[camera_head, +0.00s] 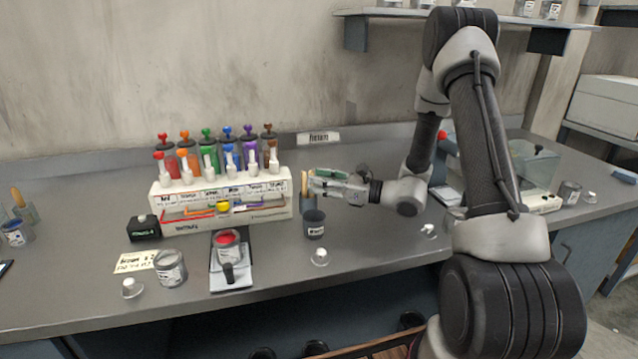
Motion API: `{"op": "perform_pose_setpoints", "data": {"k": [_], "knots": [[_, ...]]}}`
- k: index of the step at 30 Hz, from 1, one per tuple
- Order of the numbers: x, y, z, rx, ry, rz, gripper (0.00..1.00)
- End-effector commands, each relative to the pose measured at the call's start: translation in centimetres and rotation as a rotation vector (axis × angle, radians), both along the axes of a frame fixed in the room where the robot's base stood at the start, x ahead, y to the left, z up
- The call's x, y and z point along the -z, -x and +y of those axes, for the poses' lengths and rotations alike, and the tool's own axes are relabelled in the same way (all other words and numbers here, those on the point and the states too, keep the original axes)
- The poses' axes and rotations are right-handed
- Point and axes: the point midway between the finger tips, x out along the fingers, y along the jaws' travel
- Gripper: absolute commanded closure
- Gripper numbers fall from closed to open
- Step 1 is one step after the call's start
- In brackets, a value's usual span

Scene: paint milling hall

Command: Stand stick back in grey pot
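A small dark grey pot (314,226) with a pale label stands upright on the bench, right of the white rack. Behind it, partly hidden, is another grey container (309,204). A light wooden stick (304,181) stands roughly upright above that container, at the tips of my gripper. My gripper (314,180) reaches in level from the right, above and behind the labelled pot. The view is too small to tell whether its fingers are closed on the stick, or whether the stick's lower end is inside the container.
The white rack (173,203) with several coloured bottles stands left of my gripper. An open tin (170,268) and white caps (320,257) are near the front edge. Bench right of the pot is fairly clear.

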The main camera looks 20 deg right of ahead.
Motion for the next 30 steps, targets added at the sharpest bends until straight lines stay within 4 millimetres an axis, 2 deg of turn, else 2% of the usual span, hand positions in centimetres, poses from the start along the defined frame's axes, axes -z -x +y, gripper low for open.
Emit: {"op": "perform_pose_setpoints", "data": {"k": [9,14,18,23,26,29,30], "knots": [[0.0,4.1,-5.8,0.007,-0.001,0.001,0.66],[0.0,5.8,-7.9,0.005,-0.001,0.001,0.66],[0.0,6.6,-8.8,0.003,-0.001,0.001,0.66],[-0.3,7.1,-8.7,-0.016,0.011,-0.005,0.66],[-1.6,8.2,-7.4,-0.086,0.067,-0.03,0.66],[-4.1,11.4,-4.8,-0.245,0.198,-0.087,0.66],[-5.1,13.3,-3.7,-0.327,0.271,-0.119,0.66]]}}
